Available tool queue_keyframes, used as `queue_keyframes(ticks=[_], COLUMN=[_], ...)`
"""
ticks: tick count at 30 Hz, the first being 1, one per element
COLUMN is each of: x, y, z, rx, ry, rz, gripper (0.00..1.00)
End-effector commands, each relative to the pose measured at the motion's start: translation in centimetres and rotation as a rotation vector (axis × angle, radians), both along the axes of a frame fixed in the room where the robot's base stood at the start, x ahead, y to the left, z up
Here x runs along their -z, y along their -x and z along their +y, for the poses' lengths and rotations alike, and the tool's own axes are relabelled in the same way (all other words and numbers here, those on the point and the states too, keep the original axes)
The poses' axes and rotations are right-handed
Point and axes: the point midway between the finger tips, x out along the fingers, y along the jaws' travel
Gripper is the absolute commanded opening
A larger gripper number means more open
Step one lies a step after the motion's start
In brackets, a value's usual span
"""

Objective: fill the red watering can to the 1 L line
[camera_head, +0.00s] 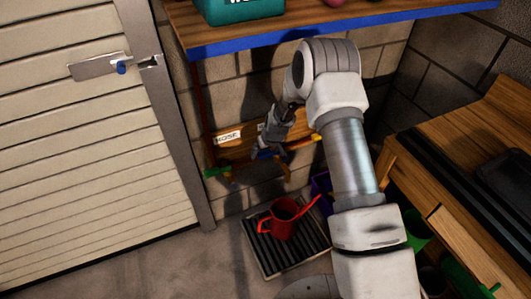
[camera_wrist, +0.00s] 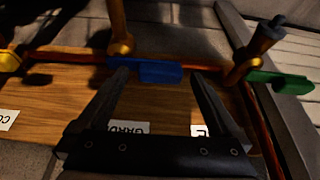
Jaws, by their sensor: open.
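The red watering can (camera_head: 281,226) stands upright on the dark grated tray (camera_head: 247,243) on the floor, below the taps; its fill level cannot be seen. My gripper (camera_head: 265,146) is at the wooden tap board. In the wrist view, my gripper (camera_wrist: 160,75) is open, with the blue tap handle (camera_wrist: 157,73) in front of and between its fingertips. I cannot tell whether they touch it. The blue handle also shows beneath my gripper in the head view (camera_head: 265,154). No water stream is visible.
A green tap handle (camera_wrist: 280,80) is at right in the wrist view, a yellow one (camera_wrist: 9,61) at left. The label "HOSE" (camera_head: 228,137) is on the board. A blue-edged shelf (camera_head: 390,22) hangs above; a wooden bench (camera_head: 450,190) stands at right.

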Motion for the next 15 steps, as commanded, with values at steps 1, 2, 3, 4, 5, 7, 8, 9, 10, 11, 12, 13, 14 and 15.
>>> queue_keyframes(ticks=[1,2,3,4,5,7,8,9,10,11,12,13,14,15], x=[0.11,0.13,0.13,0.12,0.12,0.11,0.11,0.11,0.1,0.1,0.1,0.1,0.1,0.1], y=[-0.08,-0.09,-0.1,-0.11,-0.1,-0.1,-0.1,-0.09,-0.08,-0.08,-0.08,-0.08,-0.08,-0.08], z=[0.02,0.03,0.03,0.04,0.03,0.03,0.03,0.03,0.02,0.02,0.02,0.02,0.02,0.02], rx=[0.0,0.0,0.0,0.0,0.0,0.0,0.0,0.0,0.0,0.0,0.0,0.0,0.0,0.0], ry=[0.0,0.0,0.0,0.0,0.0,0.0,0.0,0.0,0.0,0.0,0.0,0.0,0.0,0.0], rz=[-0.001,-0.001,-0.001,-0.001,-0.001,-0.001,-0.001,-0.001,-0.001,0.0,-0.001,0.0,-0.001,-0.001], gripper=[1.0,1.0,1.0,1.0,1.0,1.0,1.0,0.96,0.91,0.86,0.78,0.73,0.68,0.6])
